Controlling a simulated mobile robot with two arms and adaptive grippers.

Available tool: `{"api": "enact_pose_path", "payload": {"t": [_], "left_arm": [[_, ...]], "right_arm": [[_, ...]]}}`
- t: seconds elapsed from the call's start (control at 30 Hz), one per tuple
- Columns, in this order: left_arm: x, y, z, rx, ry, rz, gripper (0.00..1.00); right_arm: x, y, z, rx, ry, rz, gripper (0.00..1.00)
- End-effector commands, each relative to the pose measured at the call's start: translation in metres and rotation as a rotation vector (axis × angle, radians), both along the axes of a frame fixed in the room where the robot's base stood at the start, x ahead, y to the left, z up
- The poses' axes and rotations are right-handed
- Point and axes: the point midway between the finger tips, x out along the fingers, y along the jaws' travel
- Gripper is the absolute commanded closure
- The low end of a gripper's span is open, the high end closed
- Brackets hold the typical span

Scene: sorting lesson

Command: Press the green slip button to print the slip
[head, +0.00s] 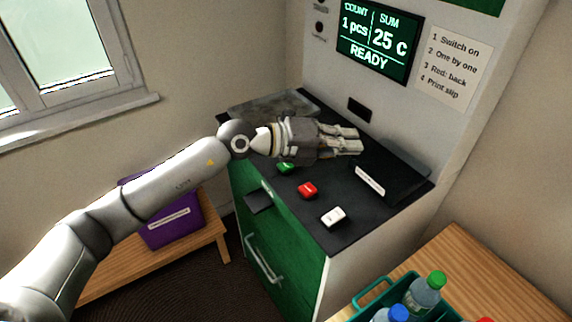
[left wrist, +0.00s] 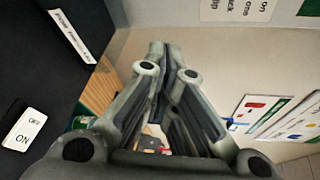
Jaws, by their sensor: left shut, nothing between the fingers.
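My left gripper (head: 352,140) is shut and empty. It reaches over the machine top, its fingers pointing right, past the green button. In the left wrist view my left gripper (left wrist: 167,55) shows its fingers together, and the green button is not seen there. A red button (head: 307,190) and a white switch (head: 333,216) lie nearer the front. The switch (left wrist: 25,128) reads ON and OFF. My right gripper is not in view.
The screen (head: 378,42) reads 1 pcs, 25 C, READY. A black tray (head: 405,172) with a white label sits on the machine's right. A teal crate (head: 372,291) with bottles stands on a wooden table at lower right. A purple box (head: 172,232) is at left.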

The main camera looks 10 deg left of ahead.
Motion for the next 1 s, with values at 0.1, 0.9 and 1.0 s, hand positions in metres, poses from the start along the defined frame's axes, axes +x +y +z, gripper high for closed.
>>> {"api": "enact_pose_path", "payload": {"t": [0.1,0.9,1.0], "left_arm": [[0.036,0.049,-0.021,0.311,-0.008,0.070,1.00],[0.081,0.153,-0.034,0.707,0.039,0.275,1.00],[0.081,0.153,-0.040,0.707,0.040,0.275,1.00]], "right_arm": [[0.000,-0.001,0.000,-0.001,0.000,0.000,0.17],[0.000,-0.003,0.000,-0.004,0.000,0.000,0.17],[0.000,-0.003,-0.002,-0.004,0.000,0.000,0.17]]}}
